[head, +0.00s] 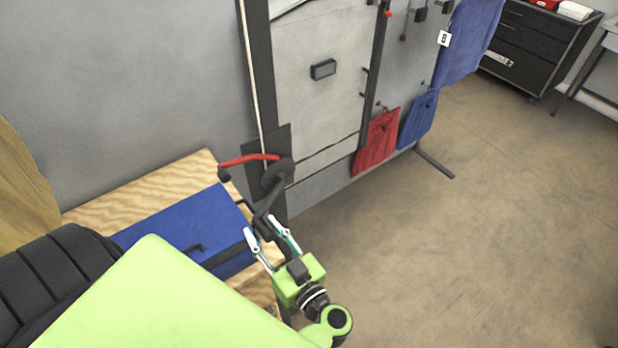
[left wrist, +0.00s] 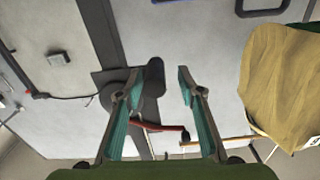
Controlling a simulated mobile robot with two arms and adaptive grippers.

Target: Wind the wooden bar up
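A dark winch (head: 276,172) with a crank is mounted low on a dark upright post; a red lever (head: 248,159) sticks out to its left. A thin pale cord (head: 249,70) runs up the post from the winch. My left gripper (head: 263,224) is open at the crank's lower end, with its fingers on either side of the dark crank handle. In the left wrist view the dark handle (left wrist: 154,77) shows between the spread fingers, with gaps on both sides. I cannot make out the wooden bar in either view. My right gripper is not in view.
A plywood top (head: 150,188) bearing a blue case (head: 190,228) stands left of the winch. Red (head: 377,143) and blue (head: 417,120) cloths hang right of the post. A black drawer cabinet (head: 535,45) stands at the back right. The floor on the right is clear.

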